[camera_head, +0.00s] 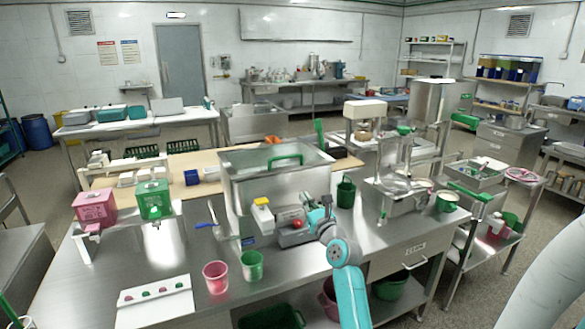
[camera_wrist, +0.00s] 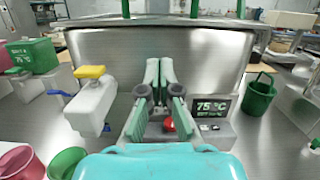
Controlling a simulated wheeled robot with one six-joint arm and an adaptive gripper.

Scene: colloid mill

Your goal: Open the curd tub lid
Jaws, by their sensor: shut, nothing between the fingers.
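The curd tub (camera_head: 270,195) is a large steel box in the middle of the bench. Its flat steel lid (camera_head: 255,158) lies on top, and a green handle (camera_head: 286,158) arches up from it. In the wrist view the tub's front wall (camera_wrist: 215,60) fills the upper middle. My gripper (camera_wrist: 159,70) is in front of this wall, below the lid level, its fingers together and empty. In the head view it is low before the tub, partly hidden by my turquoise wrist. It is apart from the handle.
A grey control box (camera_wrist: 212,112) with a display and red knob stands before the tub. A white part with a yellow cap (camera_wrist: 90,72) is left of my gripper. A green bucket (camera_head: 346,192) stands right. Pink (camera_head: 215,277) and green (camera_head: 252,265) cups stand in front.

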